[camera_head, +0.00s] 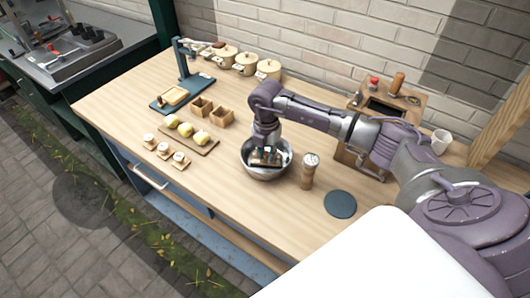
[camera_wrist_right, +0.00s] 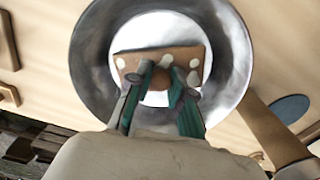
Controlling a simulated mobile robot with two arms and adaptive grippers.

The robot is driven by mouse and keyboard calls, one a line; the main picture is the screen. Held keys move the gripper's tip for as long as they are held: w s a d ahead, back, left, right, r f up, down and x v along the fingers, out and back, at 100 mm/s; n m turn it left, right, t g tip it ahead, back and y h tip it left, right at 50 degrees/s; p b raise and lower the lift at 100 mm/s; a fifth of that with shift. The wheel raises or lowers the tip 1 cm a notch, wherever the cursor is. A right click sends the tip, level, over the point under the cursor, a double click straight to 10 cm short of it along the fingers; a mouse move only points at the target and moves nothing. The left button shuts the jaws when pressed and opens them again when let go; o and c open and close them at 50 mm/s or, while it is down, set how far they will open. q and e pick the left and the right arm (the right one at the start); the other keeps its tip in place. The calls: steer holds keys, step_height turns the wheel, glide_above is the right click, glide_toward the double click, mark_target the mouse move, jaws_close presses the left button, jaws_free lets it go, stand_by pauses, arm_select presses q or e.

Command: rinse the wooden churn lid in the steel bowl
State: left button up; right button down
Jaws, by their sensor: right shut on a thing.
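The steel bowl (camera_head: 282,171) stands on the wooden worktop, near its middle. My right gripper (camera_head: 266,150) points down into the bowl. In the right wrist view my gripper (camera_wrist_right: 162,80) is shut on the wooden churn lid (camera_wrist_right: 186,53), a brown rectangular board with pale round spots or holes. The lid is inside the outline of the bowl (camera_wrist_right: 234,60), above a bright white round area. I cannot tell whether the lid touches water or the bowl's bottom. My left gripper is not in view.
A wooden shaker (camera_head: 309,172) stands close right of the bowl, and a dark round mat (camera_head: 340,204) lies beyond it. The wooden churn box (camera_head: 385,108) is behind my arm, near a white cup (camera_head: 441,141). A board with yellow fruit (camera_head: 185,130) lies left.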

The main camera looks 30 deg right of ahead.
steer(key=shift+w+a, duration=0.1)
steer(key=shift+w, duration=0.15)
stand_by(0.4)
steer(key=shift+r+p, duration=2.65)
steer(key=shift+r, duration=1.15)
step_height(320, 180, up, 4)
steer(key=p, duration=0.2)
steer(key=shift+p, duration=0.35)
steer(key=shift+f, duration=0.1)
